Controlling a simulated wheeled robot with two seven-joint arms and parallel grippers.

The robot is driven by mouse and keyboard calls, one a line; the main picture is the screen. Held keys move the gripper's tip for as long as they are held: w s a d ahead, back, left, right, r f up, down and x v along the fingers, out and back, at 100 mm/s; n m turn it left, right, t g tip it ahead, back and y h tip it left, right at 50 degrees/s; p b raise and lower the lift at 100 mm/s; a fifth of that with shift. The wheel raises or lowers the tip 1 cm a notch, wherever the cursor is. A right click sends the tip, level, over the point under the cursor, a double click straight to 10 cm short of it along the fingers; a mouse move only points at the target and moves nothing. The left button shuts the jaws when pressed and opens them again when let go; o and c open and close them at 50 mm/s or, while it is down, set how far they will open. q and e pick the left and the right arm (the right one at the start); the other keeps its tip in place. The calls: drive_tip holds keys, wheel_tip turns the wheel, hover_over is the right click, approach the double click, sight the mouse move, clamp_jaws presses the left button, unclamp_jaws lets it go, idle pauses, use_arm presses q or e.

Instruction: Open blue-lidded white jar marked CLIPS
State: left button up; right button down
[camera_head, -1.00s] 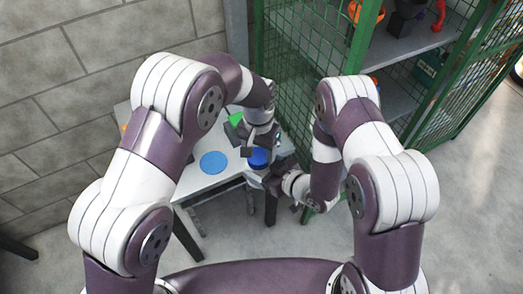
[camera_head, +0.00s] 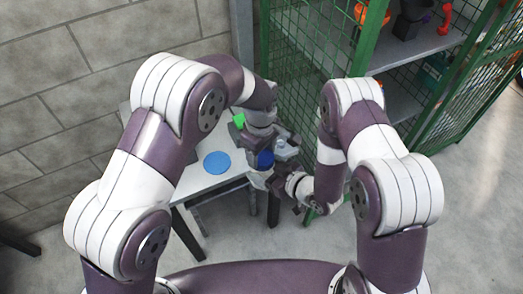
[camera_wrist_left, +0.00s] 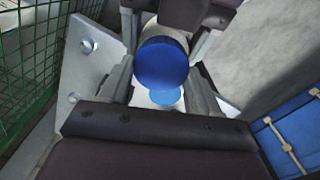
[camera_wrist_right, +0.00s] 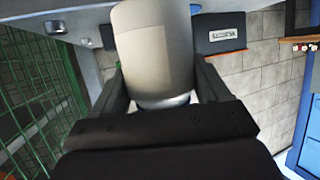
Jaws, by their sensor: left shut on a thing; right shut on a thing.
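The white jar (camera_wrist_right: 155,55) fills the middle of the right wrist view, with no marking readable. Its blue lid (camera_wrist_left: 162,65) is between my left fingers in the left wrist view and partly shows in the head view (camera_head: 265,160). My left gripper (camera_head: 270,152) is shut on the lid. My right gripper (camera_head: 275,180) is shut on the jar body from the other side; its fingers flank the body in the right wrist view (camera_wrist_right: 160,92). The jar is near the table's right edge. Whether the lid is loose from the jar cannot be told.
A flat blue disc (camera_head: 217,162) lies on the white table (camera_head: 195,183), left of the grippers. A green item (camera_head: 239,120) is behind it. A green mesh cage (camera_head: 300,70) with shelves stands close at the right. A block wall (camera_head: 90,90) is behind.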

use_arm(q)
drive_tip(key=shift+s+d+r, duration=0.1)
drive_tip(key=shift+r, duration=0.05)
drive_tip(key=shift+r, duration=0.9)
drive_tip(key=shift+c, duration=0.5)
